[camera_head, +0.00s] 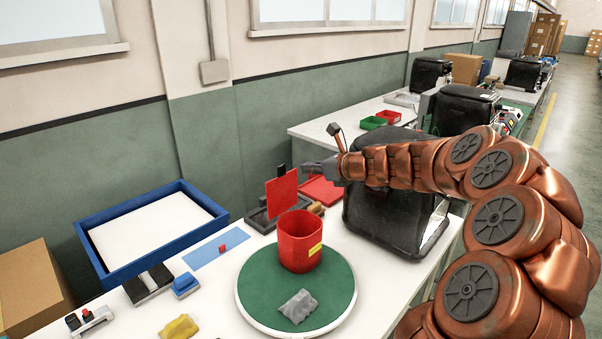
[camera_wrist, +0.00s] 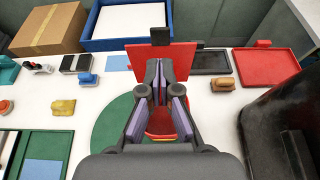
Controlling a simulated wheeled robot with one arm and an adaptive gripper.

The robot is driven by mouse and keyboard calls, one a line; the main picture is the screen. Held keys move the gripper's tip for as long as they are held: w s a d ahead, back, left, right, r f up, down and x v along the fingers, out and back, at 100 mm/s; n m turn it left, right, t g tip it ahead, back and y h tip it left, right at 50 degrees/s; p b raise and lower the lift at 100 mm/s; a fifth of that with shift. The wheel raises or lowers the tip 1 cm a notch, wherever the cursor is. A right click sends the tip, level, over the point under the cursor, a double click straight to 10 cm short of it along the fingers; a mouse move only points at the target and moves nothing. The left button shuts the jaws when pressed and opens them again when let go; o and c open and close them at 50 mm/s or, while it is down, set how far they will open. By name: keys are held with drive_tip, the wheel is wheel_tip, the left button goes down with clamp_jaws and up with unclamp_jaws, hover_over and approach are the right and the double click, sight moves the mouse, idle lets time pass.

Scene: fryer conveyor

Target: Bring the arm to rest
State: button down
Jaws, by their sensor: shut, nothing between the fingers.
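My gripper (camera_head: 305,168) is at the end of my copper-coloured arm, stretched out to the left above the workbench. It is shut and empty. In the wrist view its fingers (camera_wrist: 158,68) meet in front of an upright red panel (camera_wrist: 178,55). The red panel also shows in the head view (camera_head: 281,194), just left of the fingertips; I cannot tell whether they touch it. Below the gripper, a red container (camera_head: 299,243) with a yellow label stands on a round green turntable (camera_head: 258,292). It is partly hidden by the fingers in the wrist view.
A black machine (camera_head: 385,220) stands close under my arm. A grey crumpled packet (camera_head: 298,307) lies on the turntable. A blue-rimmed tray (camera_head: 90,248), a red tray (camera_wrist: 266,68) and a yellow lump (camera_head: 180,327) are on the bench. A cardboard box (camera_head: 33,285) sits far left.

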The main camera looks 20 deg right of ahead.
drive_tip(key=shift+r+b+v, duration=0.2)
drive_tip(key=shift+r+v, duration=0.05)
drive_tip(key=shift+v, duration=1)
drive_tip(key=shift+r+b+v, duration=0.15)
drive_tip(key=shift+r+v, duration=0.1)
drive_tip(key=shift+v, duration=0.95)
drive_tip(key=s+a+f+n+g+y, duration=0.1)
drive_tip(key=s+a+f+n+g, duration=0.3)
drive_tip(key=s+a+n, duration=0.65)
drive_tip(key=s+a+f+n+g, duration=0.35)
drive_tip(key=s+a+n, duration=0.35)
drive_tip(key=a, duration=0.6)
drive_tip(key=s+d+f+n+g+h, duration=0.2)
drive_tip(key=s+n, duration=0.2)
drive_tip(key=s, duration=0.4)
drive_tip(key=s+d+f+n+g+h, duration=0.1)
drive_tip(key=s+f+n+g+h, duration=0.1)
drive_tip(key=s+n, duration=0.3)
drive_tip(key=s+d+f+n+g+h, duration=0.2)
drive_tip(key=s+f+n+g, duration=0.1)
drive_tip(key=s, duration=0.8)
drive_tip(key=shift+s+d+f+n, duration=0.3)
drive_tip(key=shift+f+n, duration=0.2)
drive_tip(key=shift+n, duration=0.45)
